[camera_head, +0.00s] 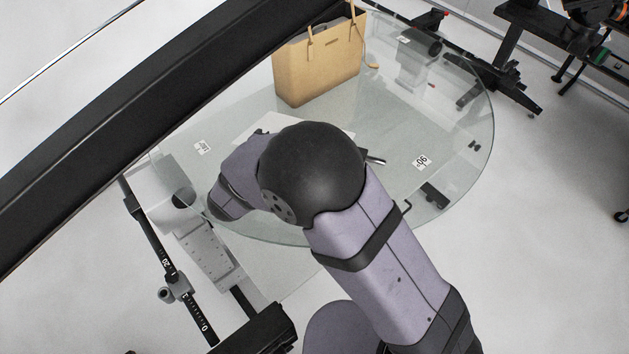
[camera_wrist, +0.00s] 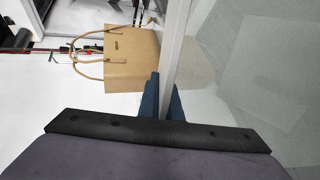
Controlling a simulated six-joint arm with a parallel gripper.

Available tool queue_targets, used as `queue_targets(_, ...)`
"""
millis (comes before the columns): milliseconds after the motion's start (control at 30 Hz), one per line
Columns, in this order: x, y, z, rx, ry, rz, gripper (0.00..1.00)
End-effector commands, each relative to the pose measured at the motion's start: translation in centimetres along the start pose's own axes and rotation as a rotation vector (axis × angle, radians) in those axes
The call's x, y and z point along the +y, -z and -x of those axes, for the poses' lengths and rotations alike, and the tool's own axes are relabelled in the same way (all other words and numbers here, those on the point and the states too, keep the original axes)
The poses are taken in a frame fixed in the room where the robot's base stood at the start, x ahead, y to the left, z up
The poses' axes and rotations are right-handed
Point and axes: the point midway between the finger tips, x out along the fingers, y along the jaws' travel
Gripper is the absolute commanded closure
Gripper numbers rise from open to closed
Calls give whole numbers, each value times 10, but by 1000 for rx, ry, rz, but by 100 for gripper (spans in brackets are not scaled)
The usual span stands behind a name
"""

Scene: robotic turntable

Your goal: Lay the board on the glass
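The glass (camera_head: 400,195) is a clear round tabletop with small number labels. A flat white board (camera_head: 254,124) shows partly behind my arm in the head view, over the middle of the glass. In the wrist view, the board (camera_wrist: 177,45) is edge-on, a thin pale strip running between the blue fingers of my gripper (camera_wrist: 164,97). The fingers are close on both sides of it. The board looks roughly parallel to the glass (camera_wrist: 235,60); whether it touches the glass, I cannot tell. My arm hides the gripper in the head view.
A tan bag (camera_head: 320,65) with handles stands on the glass behind the board; it also shows in the wrist view (camera_wrist: 130,60). A dark beam (camera_head: 150,110) crosses the upper left of the head view. The right part of the glass is mostly clear.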

Motion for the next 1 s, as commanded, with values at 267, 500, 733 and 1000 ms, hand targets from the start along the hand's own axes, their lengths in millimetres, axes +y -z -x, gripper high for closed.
queue_targets(267,-5,0,-1,1,-1,-1,100)
queue_targets(500,-19,0,-6,1,-1,-2,100)
queue_targets(733,-37,1,-13,2,-2,-3,100)
queue_targets(1000,-59,1,-21,2,-1,-3,100)
